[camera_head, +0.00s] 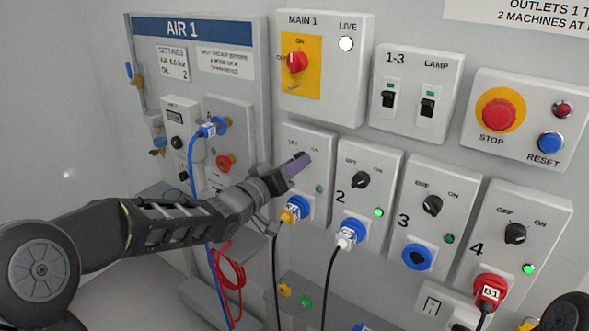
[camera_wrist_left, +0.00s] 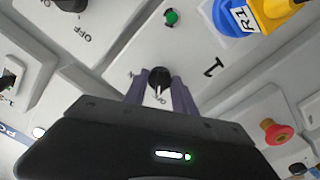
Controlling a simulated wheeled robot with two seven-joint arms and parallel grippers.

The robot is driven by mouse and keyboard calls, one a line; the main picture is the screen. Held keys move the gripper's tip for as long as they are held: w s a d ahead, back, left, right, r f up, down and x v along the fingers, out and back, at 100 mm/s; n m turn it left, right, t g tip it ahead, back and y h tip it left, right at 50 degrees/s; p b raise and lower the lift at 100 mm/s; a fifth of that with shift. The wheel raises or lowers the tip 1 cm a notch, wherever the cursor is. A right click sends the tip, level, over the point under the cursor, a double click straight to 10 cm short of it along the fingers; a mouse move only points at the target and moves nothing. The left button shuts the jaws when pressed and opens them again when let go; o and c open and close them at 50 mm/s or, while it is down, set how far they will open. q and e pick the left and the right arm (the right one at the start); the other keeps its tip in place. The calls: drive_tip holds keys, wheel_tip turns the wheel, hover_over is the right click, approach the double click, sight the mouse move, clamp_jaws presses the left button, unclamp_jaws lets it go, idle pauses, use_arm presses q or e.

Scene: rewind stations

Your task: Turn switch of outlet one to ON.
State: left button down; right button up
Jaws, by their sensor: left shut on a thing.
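Outlet one (camera_head: 291,134) is the leftmost box in the lower row of the head view. Its yellow plug (camera_head: 291,212) sits in the blue socket, and its small green lamp (camera_head: 319,188) looks darker than the lamps of outlets two and four. My left gripper (camera_head: 299,164) is at the upper part of this box and covers its switch in the head view. In the left wrist view, the fingers (camera_wrist_left: 160,92) are shut around the dark switch knob (camera_wrist_left: 159,75). The knob's pointer direction is hard to tell. My right gripper is not in view.
Outlet two (camera_head: 354,190) is close on the right, with outlets three (camera_head: 425,205) and four (camera_head: 527,235) beyond. The MAIN 1 box (camera_head: 330,75) is directly above. The AIR 1 panel (camera_head: 240,85), with blue and red hoses, is on the left. Cables hang below the outlets.

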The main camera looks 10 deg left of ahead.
use_arm(q)
drive_tip(key=m+b, duration=1.1)
drive_tip(key=m, duration=0.5)
drive_tip(key=shift+m, duration=0.4)
drive_tip(key=c, duration=1)
unclamp_jaws()
drive_tip(key=shift+a, duration=0.1)
